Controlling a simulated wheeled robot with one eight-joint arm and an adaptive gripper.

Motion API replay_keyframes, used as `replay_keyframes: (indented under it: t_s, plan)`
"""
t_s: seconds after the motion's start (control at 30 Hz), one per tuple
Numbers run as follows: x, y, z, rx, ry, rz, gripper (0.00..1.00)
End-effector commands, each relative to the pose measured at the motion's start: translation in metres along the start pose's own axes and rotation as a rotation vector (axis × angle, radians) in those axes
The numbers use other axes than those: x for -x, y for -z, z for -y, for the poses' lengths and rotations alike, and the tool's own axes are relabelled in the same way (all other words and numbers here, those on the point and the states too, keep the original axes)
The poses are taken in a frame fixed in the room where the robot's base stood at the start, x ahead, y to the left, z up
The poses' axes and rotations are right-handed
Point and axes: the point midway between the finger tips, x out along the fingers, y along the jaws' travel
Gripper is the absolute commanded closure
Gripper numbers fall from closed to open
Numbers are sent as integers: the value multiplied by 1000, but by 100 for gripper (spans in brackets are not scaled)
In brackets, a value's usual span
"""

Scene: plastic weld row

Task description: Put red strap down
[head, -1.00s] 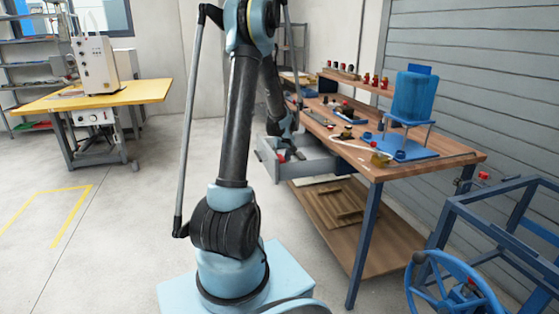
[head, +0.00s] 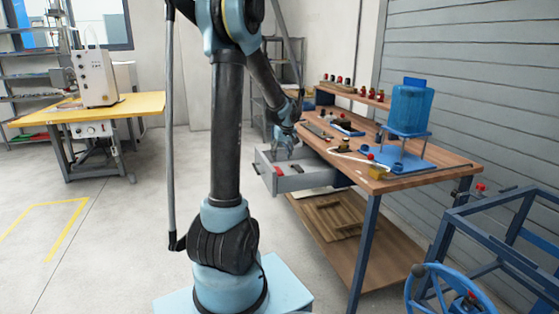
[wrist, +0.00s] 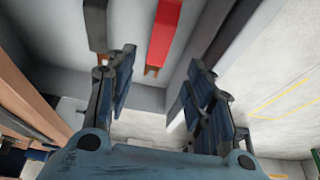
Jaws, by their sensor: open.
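The red strap (wrist: 164,34) lies on the floor of the open grey drawer (head: 303,184) under the workbench. It also shows small in the head view (head: 279,171). My gripper (wrist: 158,82) is open, with nothing between its fingers. It is above the drawer, apart from the strap; in the wrist view the strap lies beyond the fingertips. In the head view my gripper (head: 284,150) shows small over the drawer's back part.
A dark strip (wrist: 96,28) lies in the drawer beside the red strap. The workbench top (head: 432,171) holds a blue tank on a stand (head: 410,108) and several small items. A blue frame with a handwheel (head: 450,287) stands at the lower right. Floor at left is clear.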

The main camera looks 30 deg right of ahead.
Motion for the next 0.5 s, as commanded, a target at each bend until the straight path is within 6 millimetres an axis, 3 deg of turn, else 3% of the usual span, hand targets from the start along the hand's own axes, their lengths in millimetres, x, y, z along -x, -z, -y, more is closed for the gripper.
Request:
replay_keyframes:
  t_s: [0.27, 0.37, 0.5]
  plan:
    - [8, 0, 6, 3, 2, 2, 52]
    - [15, -2, 27, 12, 9, 9, 52]
    - [34, -11, 79, 31, 25, 27, 52]
